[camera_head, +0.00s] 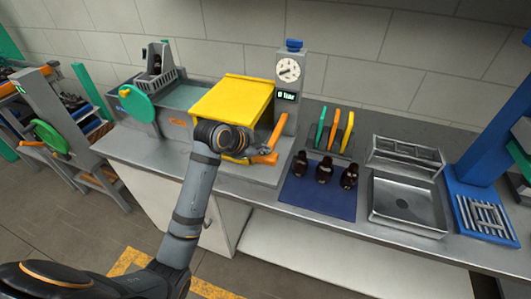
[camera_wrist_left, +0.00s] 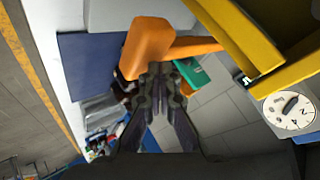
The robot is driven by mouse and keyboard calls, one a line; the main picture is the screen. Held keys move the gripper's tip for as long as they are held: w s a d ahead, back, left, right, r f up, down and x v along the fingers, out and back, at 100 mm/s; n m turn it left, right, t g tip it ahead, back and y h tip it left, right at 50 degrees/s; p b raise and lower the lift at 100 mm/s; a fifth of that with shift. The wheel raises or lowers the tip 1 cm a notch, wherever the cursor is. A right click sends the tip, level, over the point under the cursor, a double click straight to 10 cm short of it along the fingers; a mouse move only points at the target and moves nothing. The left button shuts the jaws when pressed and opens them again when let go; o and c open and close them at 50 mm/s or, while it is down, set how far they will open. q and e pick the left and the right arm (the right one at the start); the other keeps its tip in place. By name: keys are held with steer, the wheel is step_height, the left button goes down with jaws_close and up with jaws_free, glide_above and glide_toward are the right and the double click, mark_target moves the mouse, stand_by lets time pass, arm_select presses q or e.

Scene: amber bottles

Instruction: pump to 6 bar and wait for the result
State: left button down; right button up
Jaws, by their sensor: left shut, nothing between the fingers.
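The pressure tester has a yellow cover (camera_head: 235,98), a grey column with a round dial gauge (camera_head: 288,70) and a small display (camera_head: 286,96) that seems to begin with 0. The gauge also shows in the left wrist view (camera_wrist_left: 288,110). An orange lever (camera_head: 272,146) sticks out low at the tester's front right; its thick orange end (camera_wrist_left: 148,45) is close at the fingertips in the wrist view. My left gripper (camera_wrist_left: 158,72) is shut and empty beside that end; I cannot tell whether it touches. My left wrist hides part of the tester in the head view.
Several dark bottles (camera_head: 324,169) stand on a blue mat (camera_head: 318,197) to the right. Behind them is a rack of coloured tools (camera_head: 332,130). A grey tray (camera_head: 405,207) and a blue machine (camera_head: 480,215) are further right. A water tank (camera_head: 180,97) stands at the left.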

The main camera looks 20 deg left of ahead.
mark_target(261, 158)
arm_select(q)
steer(key=shift+f+b, duration=1.05)
steer(key=shift+f, duration=1.15)
stand_by(1.4)
steer(key=shift+r, duration=0.1)
stand_by(0.4)
steer(key=shift+r+p, duration=3.1)
steer(key=shift+p, duration=0.35)
step_height(261, 158, up, 5)
steer(key=p, duration=0.5)
